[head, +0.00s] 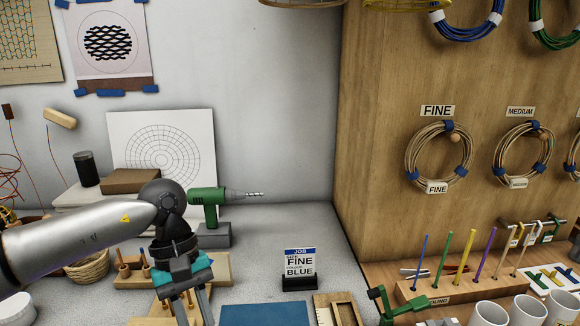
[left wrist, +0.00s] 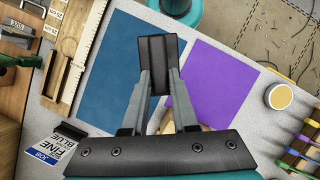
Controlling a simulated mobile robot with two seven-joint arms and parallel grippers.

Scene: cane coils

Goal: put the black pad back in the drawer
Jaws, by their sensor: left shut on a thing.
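My left gripper (head: 190,305) reaches down over the bench in the head view, with its fingertips cut off by the lower edge. In the left wrist view my left gripper (left wrist: 160,75) is shut on a dark block, the black pad (left wrist: 158,50), held between the fingertips. The pad appears over the gap between a blue mat (left wrist: 98,70) and a purple mat (left wrist: 220,90); its height above the bench is unclear. I cannot make out a drawer in either view. My right gripper is not in view.
A job sign (head: 300,268) reading FINE and BLUE stands behind the blue mat (head: 265,315). A green drill (head: 208,200) stands behind my left gripper. A rod rack (head: 450,285) and white cups (head: 528,308) are at right. A yellow-topped tin (left wrist: 278,96) sits beside the purple mat.

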